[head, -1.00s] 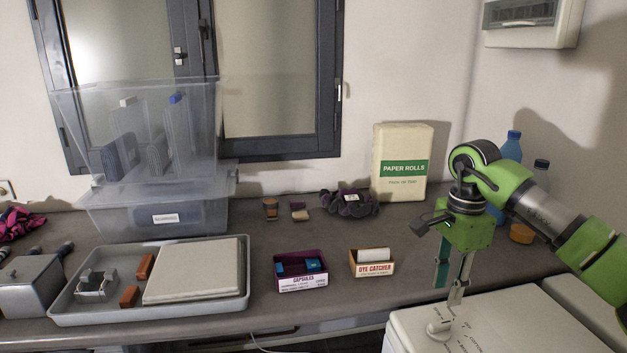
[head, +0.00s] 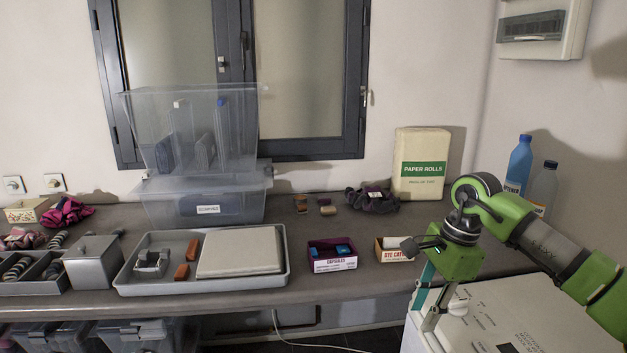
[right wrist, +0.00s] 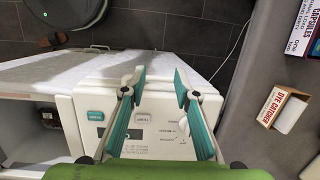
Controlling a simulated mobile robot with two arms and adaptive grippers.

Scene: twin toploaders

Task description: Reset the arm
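My right arm comes in from the right in the head view. Its green right gripper (head: 422,315) points down over the front left part of the white toploader (head: 490,325). In the right wrist view the two teal-padded fingers (right wrist: 160,80) are apart with nothing between them, above the toploader's control panel (right wrist: 135,128). Whether the fingertips touch the machine is unclear. My left gripper is not in either view.
A capsules box (head: 333,262) and a dye catcher box (head: 392,256) stand on the counter left of my right gripper. A grey tray (head: 205,283) and a clear bin (head: 160,205) are further left.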

